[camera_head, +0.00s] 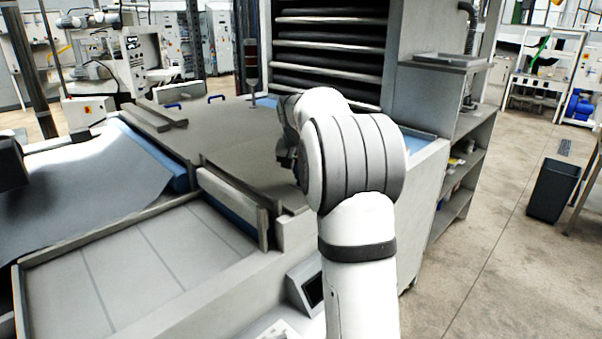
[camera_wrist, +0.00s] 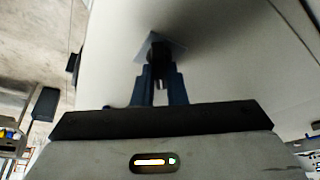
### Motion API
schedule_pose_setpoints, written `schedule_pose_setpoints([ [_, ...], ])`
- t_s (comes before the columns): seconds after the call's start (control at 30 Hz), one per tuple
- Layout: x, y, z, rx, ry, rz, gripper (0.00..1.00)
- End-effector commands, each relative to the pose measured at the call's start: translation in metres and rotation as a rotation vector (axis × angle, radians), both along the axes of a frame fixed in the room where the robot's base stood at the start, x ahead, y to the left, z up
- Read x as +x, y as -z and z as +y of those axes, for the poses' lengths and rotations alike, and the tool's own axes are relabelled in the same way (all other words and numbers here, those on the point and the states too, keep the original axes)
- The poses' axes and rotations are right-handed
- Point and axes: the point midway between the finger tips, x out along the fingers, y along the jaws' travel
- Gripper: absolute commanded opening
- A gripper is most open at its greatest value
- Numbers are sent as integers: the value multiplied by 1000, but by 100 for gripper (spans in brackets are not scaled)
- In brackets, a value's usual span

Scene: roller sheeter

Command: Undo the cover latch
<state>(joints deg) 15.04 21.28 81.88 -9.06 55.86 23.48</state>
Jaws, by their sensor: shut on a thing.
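In the wrist view, my gripper (camera_wrist: 161,76) has its two dark fingers close together, shut on a small dark latch (camera_wrist: 156,43). The latch sits on a small pale plate against a broad, smooth grey surface. The fingers hide much of the latch, so I cannot tell which way it is turned. In the head view, the grey cover (camera_head: 240,140) lies flat across the machine. My own white arm blocks the view of the latch and of my fingertips there.
A rack of stacked rollers (camera_head: 330,50) stands behind the cover. A grey side cabinet with shelves (camera_head: 455,170) is to the right. A dark bin (camera_head: 552,190) stands on the floor at far right. A pale sheet (camera_head: 85,185) lies at left. Open floor shows at right.

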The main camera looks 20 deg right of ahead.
Motion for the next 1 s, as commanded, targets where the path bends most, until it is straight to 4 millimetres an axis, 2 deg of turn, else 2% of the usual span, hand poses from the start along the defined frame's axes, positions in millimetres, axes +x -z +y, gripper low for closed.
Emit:
schedule_pose_setpoints([
  [0.5, 3, -1, 2, -1, 442, -1, 0],
  [0.73, 3, 0, 2, -1, 562, 0, 0],
  [1.0, 3, -1, 2, 0, 624, 0, 0],
])
